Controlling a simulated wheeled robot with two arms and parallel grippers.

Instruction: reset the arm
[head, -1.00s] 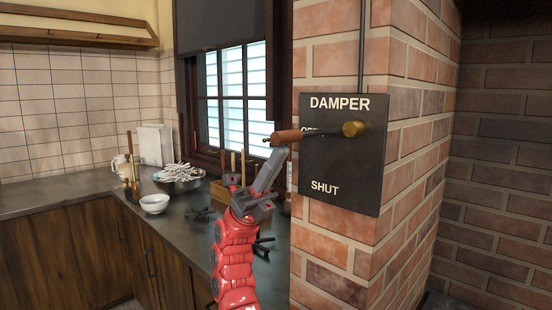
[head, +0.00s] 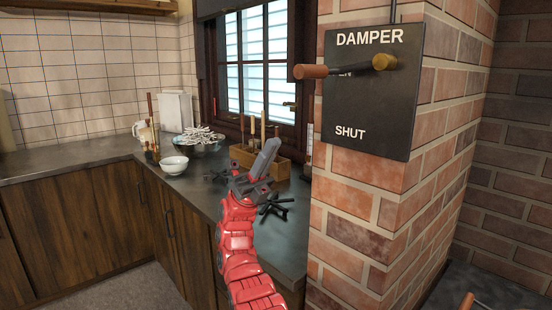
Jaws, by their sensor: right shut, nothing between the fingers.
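My right arm is red and comes up from the bottom middle of the head view. Its gripper (head: 266,153) is shut and empty, pointing up over the counter. The damper lever, with a brown wooden handle (head: 311,72), sticks out left from its brass pivot (head: 385,62) on the black DAMPER plate (head: 365,108). The lever lies nearly level and covers most of the upper label; the SHUT label is below it. The gripper is below and left of the handle, apart from it. My left gripper is out of view.
The brick pillar (head: 360,205) stands close on the right. On the dark counter (head: 180,192) are a white bowl (head: 174,165), a metal bowl of white utensils (head: 199,143), a wooden box (head: 280,168) and black stands (head: 275,207). A window is behind.

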